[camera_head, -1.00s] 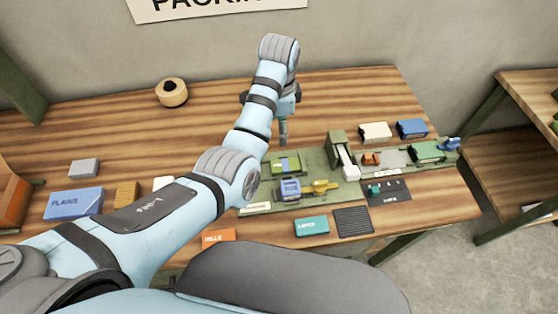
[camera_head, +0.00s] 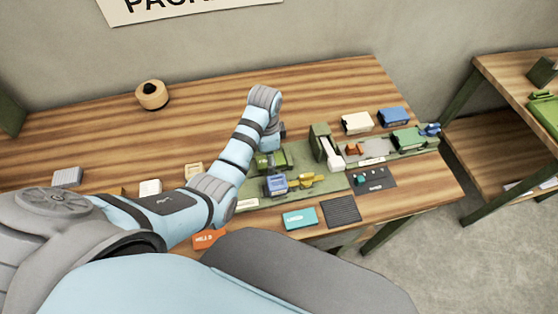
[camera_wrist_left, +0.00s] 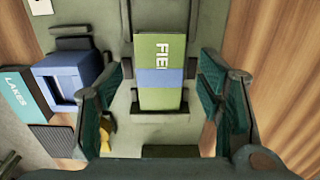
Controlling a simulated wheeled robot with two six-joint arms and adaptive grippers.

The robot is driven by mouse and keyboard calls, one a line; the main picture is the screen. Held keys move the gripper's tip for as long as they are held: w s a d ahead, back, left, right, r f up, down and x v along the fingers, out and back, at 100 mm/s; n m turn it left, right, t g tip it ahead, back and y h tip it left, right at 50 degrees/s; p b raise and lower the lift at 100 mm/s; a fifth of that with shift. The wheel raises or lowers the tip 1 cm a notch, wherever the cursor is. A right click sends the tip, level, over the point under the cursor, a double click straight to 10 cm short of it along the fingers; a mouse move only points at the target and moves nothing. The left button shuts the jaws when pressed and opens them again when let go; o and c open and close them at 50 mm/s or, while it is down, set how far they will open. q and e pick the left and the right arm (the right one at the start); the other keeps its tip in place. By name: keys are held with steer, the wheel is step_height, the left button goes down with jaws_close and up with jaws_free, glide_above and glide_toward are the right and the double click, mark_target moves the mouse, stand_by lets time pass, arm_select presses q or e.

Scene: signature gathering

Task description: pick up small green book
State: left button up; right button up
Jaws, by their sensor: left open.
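The small green book (camera_wrist_left: 160,45) lies in a green holder in the left wrist view. It has white lettering starting "FIE" and a blue band. My left gripper (camera_wrist_left: 164,108) is open, its two teal-padded fingers on either side of the book's near end, with space between pads and book. No contact shows. In the head view the left gripper (camera_head: 263,162) is low over the green workstation board, beside the green book (camera_head: 284,156), which my arm partly hides. My right gripper is not in view.
A blue block-like device (camera_head: 276,184) and a yellow piece (camera_head: 306,181) sit close by on the board. A teal "LAKES" book (camera_head: 300,218) and a dark ribbed pad (camera_head: 341,211) lie in front.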

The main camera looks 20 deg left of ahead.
arm_select(q)
steer(key=shift+f, duration=0.6)
steer(key=c, duration=1.2)
steer(key=shift+r, duration=0.1)
steer(key=shift+c, duration=0.2)
